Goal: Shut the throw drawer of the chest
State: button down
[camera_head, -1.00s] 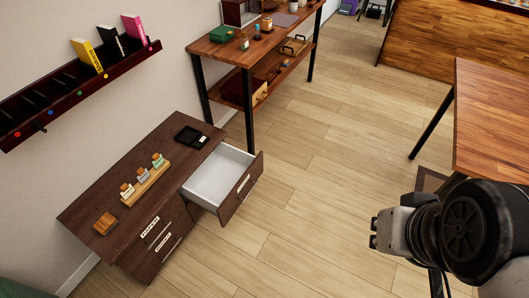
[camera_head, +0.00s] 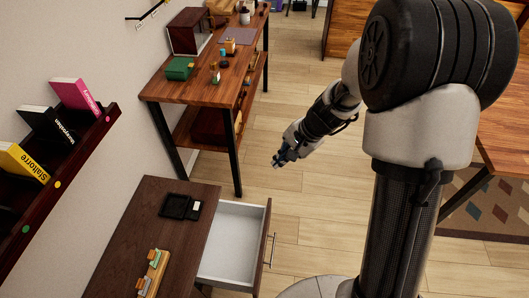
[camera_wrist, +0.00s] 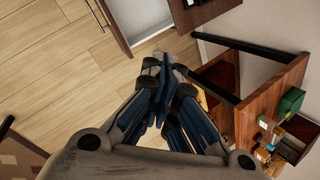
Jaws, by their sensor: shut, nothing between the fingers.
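The dark brown chest (camera_head: 140,215) stands against the left wall in the head view. One drawer (camera_head: 232,242) at its right end is pulled out, with a pale, empty-looking interior and a dark front (camera_head: 265,250) with a metal handle. Its label cannot be read here. The open drawer also shows at the top of the wrist view (camera_wrist: 140,18). My gripper (camera_head: 278,161) hangs in the air beyond the drawer, apart from it, to the upper right of its front. Its blue fingers (camera_wrist: 165,75) are together with nothing between them.
A wooden table (camera_head: 200,85) with a green box (camera_head: 180,68) and small items stands behind the chest. Open floor (camera_head: 310,225) lies right of the drawer.

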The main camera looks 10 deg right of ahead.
jog(key=s+d+f+m, duration=0.2)
jog(key=f+m, duration=0.2)
jog(key=f, duration=0.9)
jog(key=s+d+f+m+g+b, duration=0.1)
jog(key=d+f+m, duration=0.15)
jog(key=f, duration=1.05)
jog(key=s+d+f+m, duration=0.2)
jog(key=f+m, duration=0.3)
jog(key=f, duration=0.9)
jog(key=w+a+f+b, duration=0.2)
jog(key=a+f+b, duration=0.3)
jog(key=a+f, duration=0.2)
jog(key=shift+x, duration=1)
jog(key=shift+d+n, duration=0.15)
jog(key=shift+n, duration=0.1)
